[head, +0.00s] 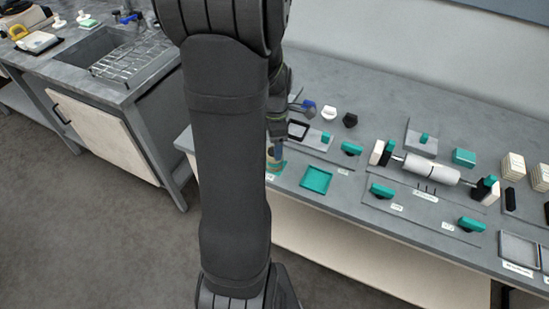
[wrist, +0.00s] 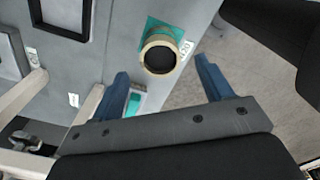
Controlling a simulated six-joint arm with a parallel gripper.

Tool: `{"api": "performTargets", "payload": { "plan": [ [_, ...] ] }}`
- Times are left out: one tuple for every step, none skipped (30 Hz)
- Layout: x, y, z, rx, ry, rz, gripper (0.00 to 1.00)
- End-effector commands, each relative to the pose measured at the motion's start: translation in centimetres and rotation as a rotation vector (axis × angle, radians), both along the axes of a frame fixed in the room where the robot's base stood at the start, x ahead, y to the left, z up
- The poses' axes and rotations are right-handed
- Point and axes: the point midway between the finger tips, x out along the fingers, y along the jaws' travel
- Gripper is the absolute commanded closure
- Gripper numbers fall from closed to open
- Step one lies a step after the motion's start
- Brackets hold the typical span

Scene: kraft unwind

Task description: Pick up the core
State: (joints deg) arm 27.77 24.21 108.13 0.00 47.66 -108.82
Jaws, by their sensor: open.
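The core, a brown cardboard tube with a dark open bore, shows end-on in the wrist view (wrist: 160,38). It stands upright on a teal square base (wrist: 149,25) near the bench's front edge. My gripper (wrist: 161,68) is open, with its two blue fingers apart to the left and right of the core in the picture. The fingers appear clear of the core, and nothing is between them in their grip. In the head view my arm hides most of the gripper and core; a bit of the teal base (head: 277,170) shows beside it.
A teal tray (head: 316,179) lies just right of the core's place. A white roll (head: 432,170) sits on a spindle between stands further right. A black frame (head: 298,130) and teal-handled items are behind. The floor drops off past the bench's front edge (wrist: 196,50).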

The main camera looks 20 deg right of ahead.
Motion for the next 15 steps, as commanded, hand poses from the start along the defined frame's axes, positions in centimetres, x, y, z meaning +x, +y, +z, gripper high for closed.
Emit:
{"api": "performTargets", "payload": {
  "plan": [
    [-0.1,0.0,-0.9,0.002,0.004,0.000,0.28],
    [0.0,0.0,-1.3,0.001,0.003,0.000,0.28],
    [0.0,0.0,-1.7,0.001,0.003,0.000,0.28],
    [0.0,0.0,-2.0,0.001,0.002,0.000,0.28],
    [0.0,0.0,-2.3,0.001,0.002,-0.001,0.28],
    [0.0,0.0,-2.5,0.001,0.002,-0.001,0.28],
    [0.0,0.0,-2.6,0.001,0.002,-0.001,0.28],
    [0.0,0.0,-2.7,0.001,0.002,-0.001,0.28],
    [0.0,0.0,-2.9,0.001,0.001,-0.001,0.28],
    [0.0,0.0,-3.1,0.000,0.001,-0.001,0.28],
    [0.0,0.0,-3.4,0.001,0.002,-0.001,0.28],
    [0.0,0.1,-3.9,0.001,0.003,-0.001,0.28],
    [-0.1,0.1,-4.4,0.002,0.004,-0.001,0.28],
    [0.0,0.1,-4.8,0.001,0.003,-0.001,0.28],
    [0.0,0.1,-5.4,0.002,0.004,-0.001,0.28]
  ]
}}
